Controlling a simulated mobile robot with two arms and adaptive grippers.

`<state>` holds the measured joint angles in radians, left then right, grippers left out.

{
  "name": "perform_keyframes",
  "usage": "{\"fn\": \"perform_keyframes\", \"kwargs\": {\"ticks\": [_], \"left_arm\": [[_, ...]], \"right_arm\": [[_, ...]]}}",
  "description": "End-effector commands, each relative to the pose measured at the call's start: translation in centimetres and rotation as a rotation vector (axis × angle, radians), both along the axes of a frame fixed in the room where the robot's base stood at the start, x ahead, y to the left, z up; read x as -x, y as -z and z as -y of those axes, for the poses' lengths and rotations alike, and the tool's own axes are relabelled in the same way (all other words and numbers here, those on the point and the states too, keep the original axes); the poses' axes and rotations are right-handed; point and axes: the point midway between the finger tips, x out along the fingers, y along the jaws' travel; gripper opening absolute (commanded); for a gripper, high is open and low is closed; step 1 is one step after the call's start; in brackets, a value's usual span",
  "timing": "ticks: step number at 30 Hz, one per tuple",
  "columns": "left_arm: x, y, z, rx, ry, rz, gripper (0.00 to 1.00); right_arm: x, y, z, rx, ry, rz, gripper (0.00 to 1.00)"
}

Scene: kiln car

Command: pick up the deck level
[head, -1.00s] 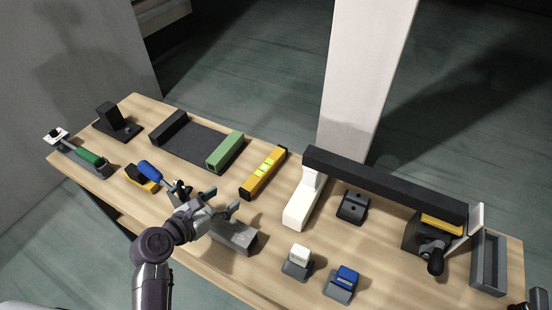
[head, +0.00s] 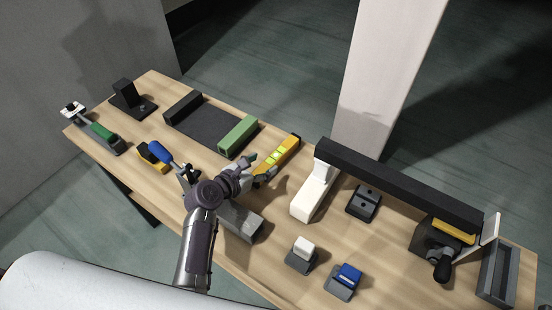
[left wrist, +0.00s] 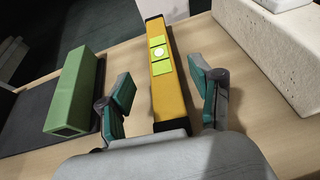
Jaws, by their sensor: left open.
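The deck level is a yellow bar with dark ends and light green vials. In the head view the deck level (head: 282,157) lies on the table between the green block and the white block. My left gripper (head: 256,168) is open at its near end. In the left wrist view the deck level (left wrist: 163,70) runs away between the two open fingers of my left gripper (left wrist: 162,100), with space visible on both sides. I cannot tell the fingers' height over the table. My right gripper does not show clearly.
A green block (head: 238,136) on a dark tray (head: 205,124) stands to the left. A white block (head: 312,196) under a long black beam (head: 395,180) stands to the right. A grey block (head: 241,222) lies near my left arm. A blue-handled tool (head: 161,153) is further left.

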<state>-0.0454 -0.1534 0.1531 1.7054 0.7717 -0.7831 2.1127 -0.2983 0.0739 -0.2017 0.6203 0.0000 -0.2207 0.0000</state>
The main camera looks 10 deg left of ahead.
Motion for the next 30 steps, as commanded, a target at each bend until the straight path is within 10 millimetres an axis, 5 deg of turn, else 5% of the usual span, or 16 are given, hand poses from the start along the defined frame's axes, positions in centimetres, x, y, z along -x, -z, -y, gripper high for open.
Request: {"fn": "perform_keyframes", "kwargs": {"ticks": [8, 17, 28, 30], "left_arm": [[-3.1, 1.8, 1.7, -0.001, 0.001, -0.001, 0.65], [-3.5, 2.1, 1.9, -0.001, -0.001, -0.001, 0.65], [-3.5, 2.1, 1.9, -0.001, -0.001, -0.001, 0.05], [-3.5, 2.1, 1.9, -0.001, -0.001, -0.001, 0.00]], "right_arm": [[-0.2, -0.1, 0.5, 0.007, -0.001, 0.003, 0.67], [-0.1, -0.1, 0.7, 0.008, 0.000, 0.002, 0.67], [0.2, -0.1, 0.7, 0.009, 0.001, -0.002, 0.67], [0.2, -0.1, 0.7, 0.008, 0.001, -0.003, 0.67]]}}
